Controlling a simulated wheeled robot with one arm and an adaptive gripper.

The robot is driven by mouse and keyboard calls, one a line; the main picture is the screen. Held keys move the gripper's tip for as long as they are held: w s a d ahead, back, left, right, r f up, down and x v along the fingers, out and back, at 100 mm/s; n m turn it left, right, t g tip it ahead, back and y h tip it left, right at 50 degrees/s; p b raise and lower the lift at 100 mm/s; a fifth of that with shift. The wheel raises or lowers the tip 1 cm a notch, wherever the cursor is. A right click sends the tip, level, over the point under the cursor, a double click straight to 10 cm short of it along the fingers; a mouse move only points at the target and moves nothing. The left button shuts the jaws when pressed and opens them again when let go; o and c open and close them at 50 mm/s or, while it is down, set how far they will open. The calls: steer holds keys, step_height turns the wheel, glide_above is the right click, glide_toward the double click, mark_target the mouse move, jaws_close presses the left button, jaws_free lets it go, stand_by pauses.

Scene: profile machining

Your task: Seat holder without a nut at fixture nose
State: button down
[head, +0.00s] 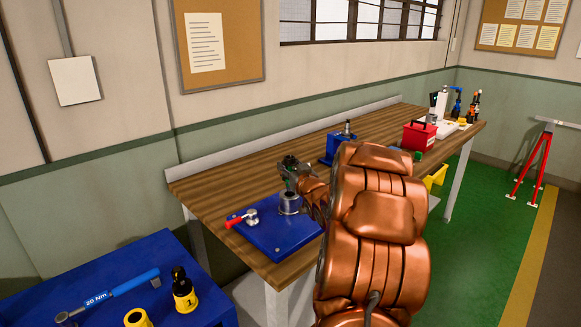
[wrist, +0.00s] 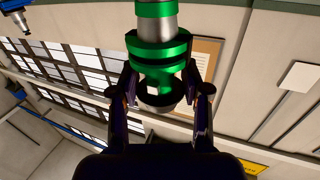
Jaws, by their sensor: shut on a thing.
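My gripper (wrist: 163,92) is shut on a holder (wrist: 160,48) with bright green bands, a silver section above and a dark ring at its lower end. The fingers press it from both sides. In the head view my gripper (head: 290,168) is over the workbench, close above a silver cylindrical fixture (head: 291,203) on a blue base plate (head: 280,234). Only a little green of the holder shows there; I cannot tell whether it touches the fixture. A red-handled clamp (head: 243,217) sits on the plate left of the cylinder. My copper-coloured arm covers part of the bench.
A blue block (head: 339,149) with a dark-topped post stands further along the wooden bench (head: 225,188). A blue cart (head: 45,287) at lower left bears a blue torque wrench (head: 122,283) and a yellow-and-black holder (head: 184,291).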

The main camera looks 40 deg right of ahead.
mark_target(290, 191)
steer(key=shift+f+b, duration=1.7)
steer(key=shift+f, duration=1)
steer(key=shift+c, duration=2.3)
jaws_free()
steer(key=shift+s+f, duration=0.1)
steer(key=shift+s, duration=0.05)
steer(key=v, duration=0.7)
steer(key=shift+s+a, duration=0.1)
